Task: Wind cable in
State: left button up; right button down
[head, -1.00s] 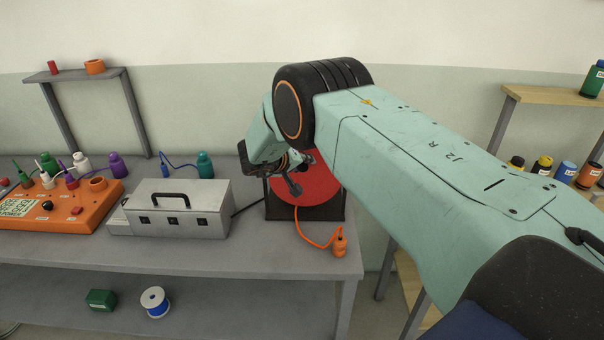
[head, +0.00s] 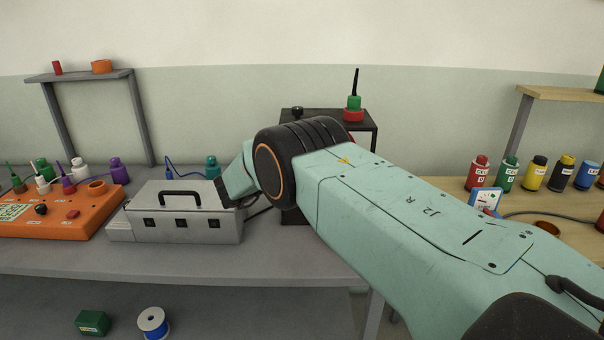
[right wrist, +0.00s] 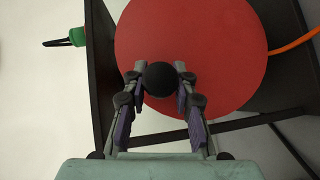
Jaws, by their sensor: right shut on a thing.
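A red reel disc (right wrist: 200,40) stands in a black frame (right wrist: 100,75), seen close up in the right wrist view. My right gripper (right wrist: 160,70) is shut on a round black crank knob (right wrist: 160,82) in front of the disc. An orange cable (right wrist: 294,40) runs off from the disc's right side in that view. In the head view my right arm covers most of the reel and the gripper; a piece of the black frame (head: 292,216) shows beside the arm. The cable's free end is hidden there. My left gripper is not in view.
A grey metal box (head: 180,220) with a black handle stands just left of the reel. An orange panel (head: 60,212) with small bottles is farther left. A green and red item (head: 354,108) stands on the frame's top. Several bottles line the right bench (head: 450,184).

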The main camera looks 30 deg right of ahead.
jog(key=shift+w+a+f+n+h+b, duration=0.1)
jog(key=shift+w+a+n+h+b, duration=0.2)
jog(key=shift+n+b, duration=0.15)
jog(key=shift+s+d, duration=0.1)
jog(key=c, duration=1.4)
grip_release()
jog(key=o, duration=0.3)
jog(key=shift+f, duration=0.15)
jog(key=shift+o, duration=0.2)
jog(key=f+v, duration=0.1)
jog(key=v, duration=1.1)
jog(key=shift+r, duration=0.45)
jog(key=shift+s, duration=0.1)
